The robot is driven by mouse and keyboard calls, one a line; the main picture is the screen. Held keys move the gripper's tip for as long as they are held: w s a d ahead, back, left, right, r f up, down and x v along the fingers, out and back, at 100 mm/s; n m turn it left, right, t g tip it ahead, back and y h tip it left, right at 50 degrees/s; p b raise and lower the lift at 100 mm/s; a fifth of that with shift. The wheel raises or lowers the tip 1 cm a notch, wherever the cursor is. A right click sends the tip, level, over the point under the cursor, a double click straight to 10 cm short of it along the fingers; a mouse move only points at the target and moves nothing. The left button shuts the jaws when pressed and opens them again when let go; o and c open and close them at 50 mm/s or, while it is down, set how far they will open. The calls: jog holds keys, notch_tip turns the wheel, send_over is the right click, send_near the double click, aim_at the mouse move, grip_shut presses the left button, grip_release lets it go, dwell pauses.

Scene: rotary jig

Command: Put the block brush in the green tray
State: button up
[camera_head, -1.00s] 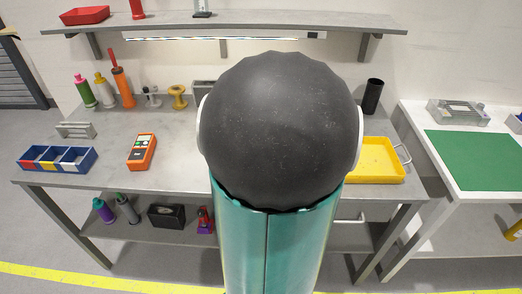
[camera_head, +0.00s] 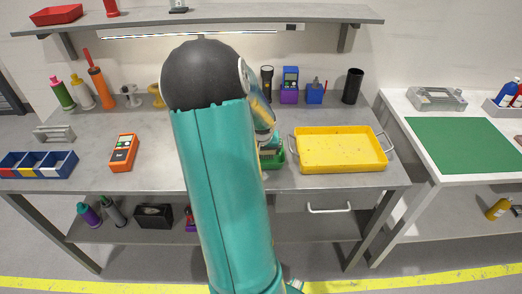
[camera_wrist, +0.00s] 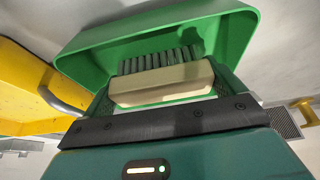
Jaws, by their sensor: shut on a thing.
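The green tray (camera_head: 278,162) sits on the grey workbench just left of the yellow tray, partly hidden behind my arm. It fills the upper part of the wrist view (camera_wrist: 225,30). The block brush (camera_wrist: 165,84) has a pale wooden block and grey bristles, and its bristles point towards the inside of the green tray. My gripper (camera_wrist: 163,90) is shut on the wooden block, with one finger at each end. The brush is at or inside the tray; whether it touches the floor of the tray I cannot tell.
A yellow tray (camera_head: 340,150) with wire handles stands close to the right of the green tray. A torch (camera_head: 267,82), purple and blue items and a black cup (camera_head: 352,86) stand behind. An orange meter (camera_head: 123,152) and a blue divided bin (camera_head: 40,164) lie left.

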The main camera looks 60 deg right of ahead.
jog(key=shift+f, duration=0.2)
jog(key=o, duration=0.6)
jog(key=v, duration=1.2)
jog(key=shift+r, duration=0.1)
